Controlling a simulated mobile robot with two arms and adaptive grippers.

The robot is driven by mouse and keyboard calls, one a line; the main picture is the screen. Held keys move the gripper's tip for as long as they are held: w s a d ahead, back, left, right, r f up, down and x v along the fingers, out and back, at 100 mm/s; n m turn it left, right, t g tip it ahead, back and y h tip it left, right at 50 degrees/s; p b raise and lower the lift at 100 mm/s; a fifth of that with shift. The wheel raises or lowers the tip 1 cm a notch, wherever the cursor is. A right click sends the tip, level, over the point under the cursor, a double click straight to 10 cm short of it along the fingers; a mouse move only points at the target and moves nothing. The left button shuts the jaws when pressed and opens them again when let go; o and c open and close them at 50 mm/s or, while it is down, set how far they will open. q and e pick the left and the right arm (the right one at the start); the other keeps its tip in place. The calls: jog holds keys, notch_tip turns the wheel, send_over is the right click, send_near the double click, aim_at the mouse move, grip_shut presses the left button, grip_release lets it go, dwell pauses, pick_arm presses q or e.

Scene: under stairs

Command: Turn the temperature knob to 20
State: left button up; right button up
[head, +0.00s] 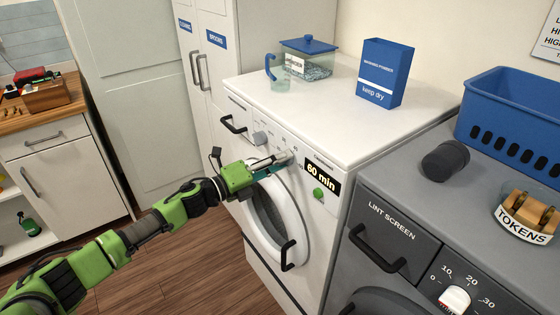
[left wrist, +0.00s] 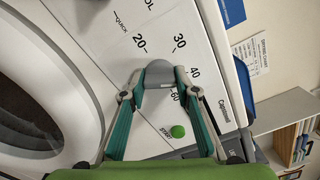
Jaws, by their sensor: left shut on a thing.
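The temperature knob (left wrist: 159,70) is grey, on the white front panel of the washing machine (head: 330,215). In the left wrist view the marks 20, 30, 40 and 60 stand around it. 20 is up and to the left of it, 60 below right. My left gripper (head: 276,163) reaches in from the left in the head view. In the left wrist view its two green fingers (left wrist: 160,80) are closed on both sides of the knob. The knob's pointer is not clear. My right gripper is not in view.
Another grey knob (head: 260,138) and a black drawer handle (head: 232,124) are left on the panel. A "60 min" display (head: 321,176) and green start button (head: 319,193) are right. A blue box (head: 384,75) and lidded container (head: 308,62) stand on top.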

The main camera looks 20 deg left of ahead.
pick_arm(q)
jog(key=n+p, duration=0.3)
jog(key=n, duration=0.3)
jog(key=shift+r, duration=0.2)
jog(key=n+p, duration=0.3)
jog(key=n, duration=0.3)
jog(key=n+p, duration=0.1)
jog(key=n, duration=0.4)
jog(key=shift+a+n+p, duration=0.1)
jog(key=shift+n+p, duration=0.2)
jog(key=shift+p, duration=0.1)
jog(key=n+p, duration=0.1)
jog(key=n, duration=0.4)
jog(key=shift+f, duration=0.1)
jog(key=shift+n, duration=0.3)
jog(key=shift+f, duration=0.1)
jog(key=o, duration=1.1)
